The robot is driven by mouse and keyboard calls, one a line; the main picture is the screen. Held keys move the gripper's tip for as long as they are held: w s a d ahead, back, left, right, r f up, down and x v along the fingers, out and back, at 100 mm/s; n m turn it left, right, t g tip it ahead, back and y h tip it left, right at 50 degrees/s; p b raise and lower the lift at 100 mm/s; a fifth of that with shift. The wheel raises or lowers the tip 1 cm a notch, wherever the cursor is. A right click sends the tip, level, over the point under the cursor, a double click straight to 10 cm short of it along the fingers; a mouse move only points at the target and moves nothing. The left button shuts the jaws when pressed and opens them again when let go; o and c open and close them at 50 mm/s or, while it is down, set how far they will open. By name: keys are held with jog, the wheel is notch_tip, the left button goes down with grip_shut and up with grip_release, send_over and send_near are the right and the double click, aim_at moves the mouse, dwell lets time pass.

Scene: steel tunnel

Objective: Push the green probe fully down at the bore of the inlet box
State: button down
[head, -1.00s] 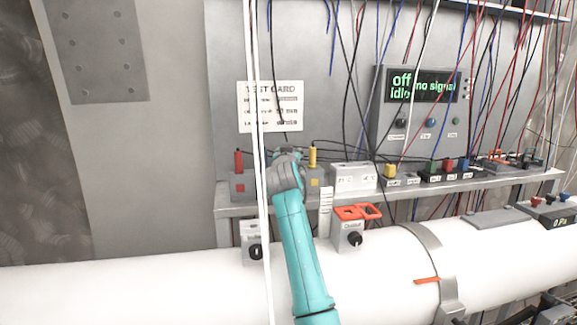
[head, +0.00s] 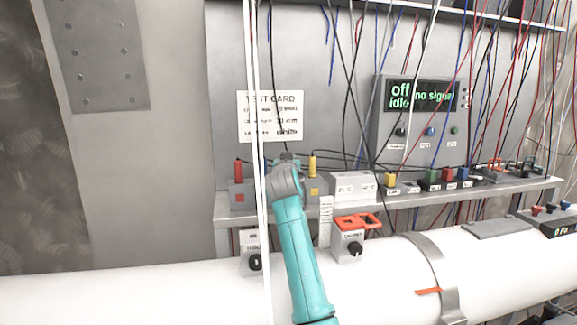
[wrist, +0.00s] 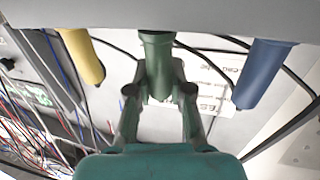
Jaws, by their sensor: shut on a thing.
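In the wrist view my gripper (wrist: 158,92) is shut on a green probe (wrist: 158,62), with one finger on each side of it. The probe meets a grey box (wrist: 200,14) at the picture's top edge. A yellow probe (wrist: 86,60) is to its left and a blue one (wrist: 263,72) to its right. Its lower end and any bore are hidden, so I cannot tell how deep it sits. In the head view my arm's wrist hides the green probe and fingertips. A grey box (head: 239,203) there bears a red probe (head: 239,168) and a yellow probe (head: 312,166).
A white box (head: 353,186) stands to the right on the shelf. A small box with a red-orange handle (head: 350,243) and another knobbed box (head: 251,258) stand below by the white pipe (head: 130,295). Many cables hang around, and a pale vertical line crosses near my arm.

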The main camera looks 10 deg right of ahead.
notch_tip(320, 180, up, 12)
jog(key=v, duration=1.7)
jog(key=s+a+f+n+y, duration=0.2)
jog(key=s+a+n+y, duration=0.4)
jog(key=s+a+y, duration=0.1)
jog(key=shift+s+a+f+y, duration=0.15)
jog(key=shift+s+a+y, duration=0.2)
jog(key=shift+a+y, duration=0.65)
jog(key=shift+d+f, duration=0.1)
jog(key=shift+d, duration=0.05)
